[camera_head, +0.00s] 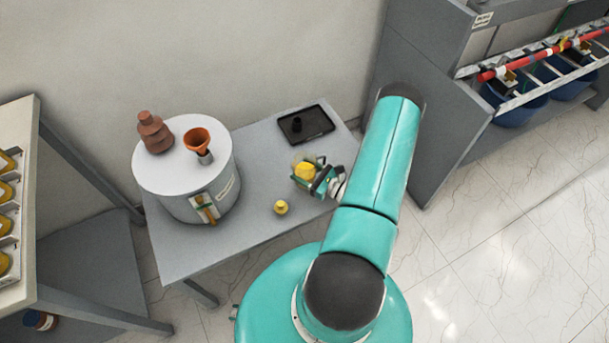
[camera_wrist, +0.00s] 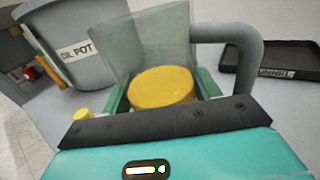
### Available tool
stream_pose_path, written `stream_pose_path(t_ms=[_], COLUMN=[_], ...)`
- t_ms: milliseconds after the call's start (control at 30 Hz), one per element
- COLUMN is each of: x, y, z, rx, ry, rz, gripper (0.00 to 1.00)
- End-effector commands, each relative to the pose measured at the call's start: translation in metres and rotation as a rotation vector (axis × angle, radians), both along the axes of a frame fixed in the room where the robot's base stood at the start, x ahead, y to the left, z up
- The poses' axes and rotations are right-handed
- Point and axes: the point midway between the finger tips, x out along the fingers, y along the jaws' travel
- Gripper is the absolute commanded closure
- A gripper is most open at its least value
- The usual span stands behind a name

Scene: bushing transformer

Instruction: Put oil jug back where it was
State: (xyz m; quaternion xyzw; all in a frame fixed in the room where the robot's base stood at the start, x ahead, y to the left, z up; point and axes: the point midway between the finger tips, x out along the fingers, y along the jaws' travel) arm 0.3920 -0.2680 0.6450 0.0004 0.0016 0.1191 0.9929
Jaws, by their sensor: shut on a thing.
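The oil jug (camera_head: 304,170) is a see-through container with yellow oil in it, over the right part of the grey table. My gripper (camera_head: 319,181) is shut on it. In the wrist view the clear jug (camera_wrist: 150,45) stands between the green fingers (camera_wrist: 160,97), with the yellow oil surface visible and a grey handle at right. It looks roughly upright. I cannot tell whether its base touches the table; my gripper hides its lower part.
The grey table (camera_head: 195,252) also holds a white-topped pot (camera_head: 170,178) with an orange funnel (camera_head: 197,138) and a brown bushing (camera_head: 154,132). A black tray (camera_head: 322,122) holds a small dark item. A small yellow object (camera_head: 281,207) stands near the front edge. Shelves flank both sides.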

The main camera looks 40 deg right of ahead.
Motion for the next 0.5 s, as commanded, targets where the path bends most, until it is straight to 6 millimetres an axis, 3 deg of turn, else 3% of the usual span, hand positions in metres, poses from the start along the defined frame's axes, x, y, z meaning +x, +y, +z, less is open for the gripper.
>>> stream_pose_path(t_ms=[233, 500], x=[0.005, 0.004], y=[-0.002, -0.003], z=[-0.031, -0.035], rx=[-0.001, -0.002], ry=[-0.001, -0.001], rz=[0.000, -0.001], gripper=[0.74, 0.74])
